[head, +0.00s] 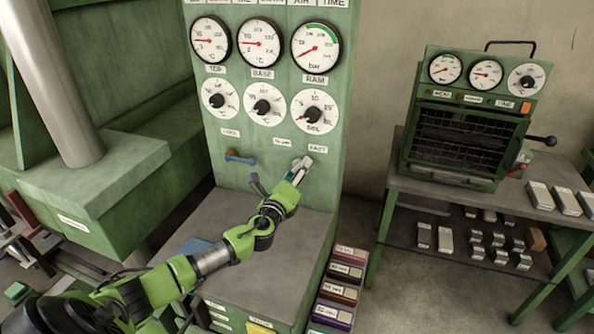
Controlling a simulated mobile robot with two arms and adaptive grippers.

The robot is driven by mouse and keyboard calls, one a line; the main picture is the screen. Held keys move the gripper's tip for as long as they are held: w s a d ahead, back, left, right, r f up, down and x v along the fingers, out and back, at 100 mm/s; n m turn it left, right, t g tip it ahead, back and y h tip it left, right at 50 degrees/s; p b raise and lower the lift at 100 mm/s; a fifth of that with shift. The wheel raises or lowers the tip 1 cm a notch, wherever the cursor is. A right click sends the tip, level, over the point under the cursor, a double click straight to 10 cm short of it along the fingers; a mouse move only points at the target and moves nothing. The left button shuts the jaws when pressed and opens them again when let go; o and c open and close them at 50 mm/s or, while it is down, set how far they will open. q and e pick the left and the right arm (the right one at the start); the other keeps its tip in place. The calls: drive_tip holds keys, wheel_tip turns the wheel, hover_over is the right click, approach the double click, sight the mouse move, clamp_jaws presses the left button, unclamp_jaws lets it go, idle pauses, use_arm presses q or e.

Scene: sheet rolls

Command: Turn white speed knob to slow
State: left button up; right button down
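The green control panel (215,170) stands in the middle of the head view. The "FAST" label (318,149) is on its lower right, with another small label (282,141), hard to read, to its left. My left gripper (301,168) is at the panel just below these labels. A small pale piece, perhaps the white speed knob (297,162), shows at its fingertips. The gripper largely hides it, so its pointing direction and any contact cannot be told. Whether the fingers are closed is unclear. My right gripper is out of view.
Dials fill the panel above, including a black-knobbed dial (313,111). A blue and brown handle (240,157) sits left of my gripper. A grey ledge (300,230) lies below. A bench (400,183) with a green oven (470,125) stands right.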

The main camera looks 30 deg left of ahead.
use_arm(q)
drive_tip(key=shift+w, duration=0.1)
drive_tip(key=c, duration=1.1)
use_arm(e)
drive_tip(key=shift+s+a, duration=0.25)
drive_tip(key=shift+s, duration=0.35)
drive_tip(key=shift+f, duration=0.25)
use_arm(q)
drive_tip(key=n+b, duration=0.1)
drive_tip(key=n, duration=0.4)
drive_tip(key=n+b, duration=0.1)
drive_tip(key=n, duration=0.4)
drive_tip(key=n+b, duration=0.2)
drive_tip(key=n, duration=0.3)
drive_tip(key=shift+a+r+n, duration=0.15)
drive_tip(key=shift+r+n, duration=0.15)
drive_tip(key=shift+r, duration=0.05)
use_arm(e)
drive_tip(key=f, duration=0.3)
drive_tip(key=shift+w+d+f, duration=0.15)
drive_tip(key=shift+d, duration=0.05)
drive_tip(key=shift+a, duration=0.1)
